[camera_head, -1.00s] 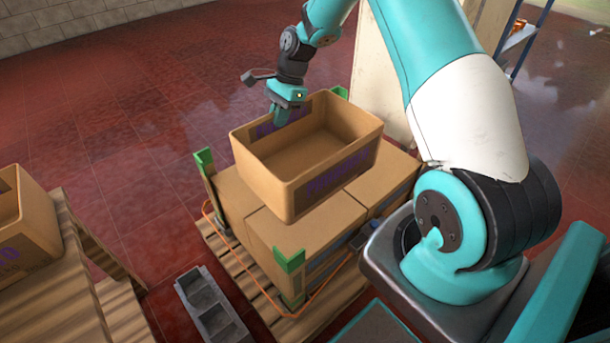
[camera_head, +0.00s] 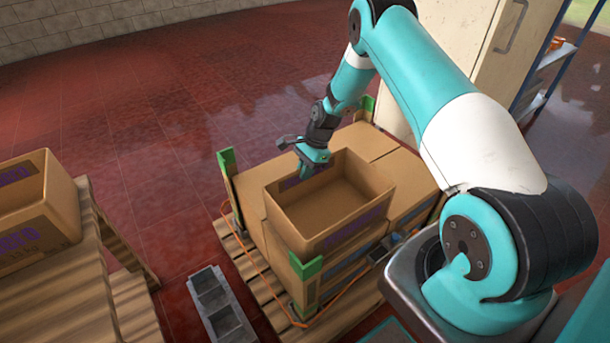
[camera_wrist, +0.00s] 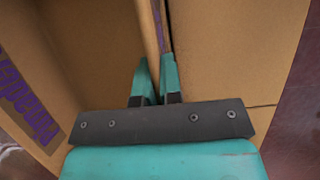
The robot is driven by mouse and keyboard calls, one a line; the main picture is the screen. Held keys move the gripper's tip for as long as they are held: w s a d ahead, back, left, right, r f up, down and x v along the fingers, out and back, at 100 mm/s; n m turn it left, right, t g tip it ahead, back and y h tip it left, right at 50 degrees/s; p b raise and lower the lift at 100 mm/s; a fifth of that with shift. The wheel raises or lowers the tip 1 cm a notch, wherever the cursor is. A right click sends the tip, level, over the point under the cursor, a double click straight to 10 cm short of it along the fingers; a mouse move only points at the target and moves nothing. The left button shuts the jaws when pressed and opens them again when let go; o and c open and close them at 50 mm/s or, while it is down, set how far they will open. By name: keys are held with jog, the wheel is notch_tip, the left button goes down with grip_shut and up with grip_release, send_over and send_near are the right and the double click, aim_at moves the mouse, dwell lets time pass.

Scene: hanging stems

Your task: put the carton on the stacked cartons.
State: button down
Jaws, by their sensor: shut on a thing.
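The open-topped brown carton (camera_head: 345,228) with purple print is over the front part of the stacked cartons (camera_head: 405,173) in the head view. My gripper (camera_head: 309,172) is shut on the carton's far left wall. In the wrist view, my gripper's fingers (camera_wrist: 157,80) straddle the wall of the carton (camera_wrist: 85,40), with its purple lettering at the left. The stacked cartons also show at the right of the wrist view (camera_wrist: 235,50). The carton looks level and very close to the stack's top; I cannot tell whether it touches. Its underside is hidden.
Green corner posts (camera_head: 305,270) stand around the stack on a wooden pallet (camera_head: 262,290). An orange strap (camera_head: 262,277) hangs low. At left another open carton (camera_head: 40,215) sits on wooden pallets (camera_head: 105,300). A grey block (camera_head: 219,305) lies between.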

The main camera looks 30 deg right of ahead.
jog(key=shift+f, duration=0.7)
jog(key=c, duration=1.3)
grip_release()
